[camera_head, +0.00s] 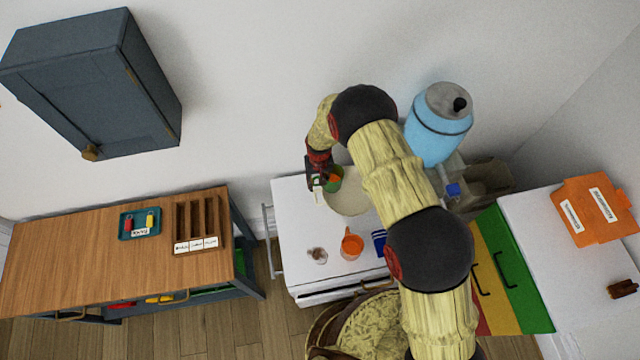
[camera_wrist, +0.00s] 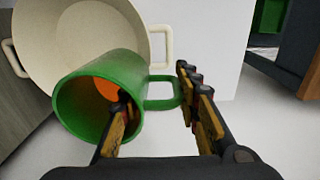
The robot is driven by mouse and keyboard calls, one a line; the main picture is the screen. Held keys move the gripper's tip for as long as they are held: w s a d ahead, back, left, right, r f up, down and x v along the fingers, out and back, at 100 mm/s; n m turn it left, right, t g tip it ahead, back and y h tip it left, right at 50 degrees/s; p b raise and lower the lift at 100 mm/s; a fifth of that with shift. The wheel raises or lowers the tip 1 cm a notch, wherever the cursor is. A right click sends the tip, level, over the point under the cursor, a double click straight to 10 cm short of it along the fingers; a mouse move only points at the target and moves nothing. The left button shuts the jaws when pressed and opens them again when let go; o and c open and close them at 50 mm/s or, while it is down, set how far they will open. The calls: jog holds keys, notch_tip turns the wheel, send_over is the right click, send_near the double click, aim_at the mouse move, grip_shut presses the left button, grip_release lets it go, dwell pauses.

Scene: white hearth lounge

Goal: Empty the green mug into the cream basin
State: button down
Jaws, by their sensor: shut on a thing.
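The green mug (camera_wrist: 72,112) is held in my gripper (camera_wrist: 165,110). One finger reaches into its mouth and the other is outside, by the handle. The mouth faces the wrist camera, and something orange (camera_wrist: 103,88) shows inside. In the head view, my gripper (camera_head: 318,183) and the mug (camera_head: 337,173) are at the left edge of the cream basin (camera_head: 352,203). The basin stands on the white cabinet, partly hidden by my arm. In the wrist view, the basin (camera_wrist: 88,30) lies behind the mug, with two handles; its visible inside looks bare.
On the white cabinet (camera_head: 292,225) are an orange mug (camera_head: 351,245), a small glass-like cup (camera_head: 317,255) and a blue item (camera_head: 380,241). A blue canister (camera_head: 432,142) stands right of my arm. A wooden table (camera_head: 100,250) is left, across a gap.

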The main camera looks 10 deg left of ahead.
jog(key=shift+w+r+y, duration=0.15)
jog(key=shift+r+y, duration=0.1)
jog(key=shift+y, duration=0.05)
jog(key=shift+a+b, duration=0.1)
jog(key=shift+b, duration=0.3)
jog(key=shift+a+r+y+b, duration=0.15)
jog(key=shift+r+y+b, duration=0.35)
jog(key=shift+b, duration=0.65)
jog(key=shift+a+r+y+b, duration=0.25)
jog(key=shift+r+y+b, duration=0.6)
jog(key=shift+b, duration=3.3)
jog(key=shift+a+f+t+y+b, duration=0.15)
jog(key=shift+y+b, duration=0.45)
jog(key=shift+b, duration=1.35)
jog(key=shift+d+t+y+b, duration=0.15)
jog(key=shift+y+b, duration=0.4)
jog(key=shift+b, duration=1.4)
jog(key=shift+a+y+b, duration=0.1)
jog(key=shift+y+b, duration=0.7)
jog(key=shift+b, duration=1.65)
jog(key=shift+b, duration=0.3)
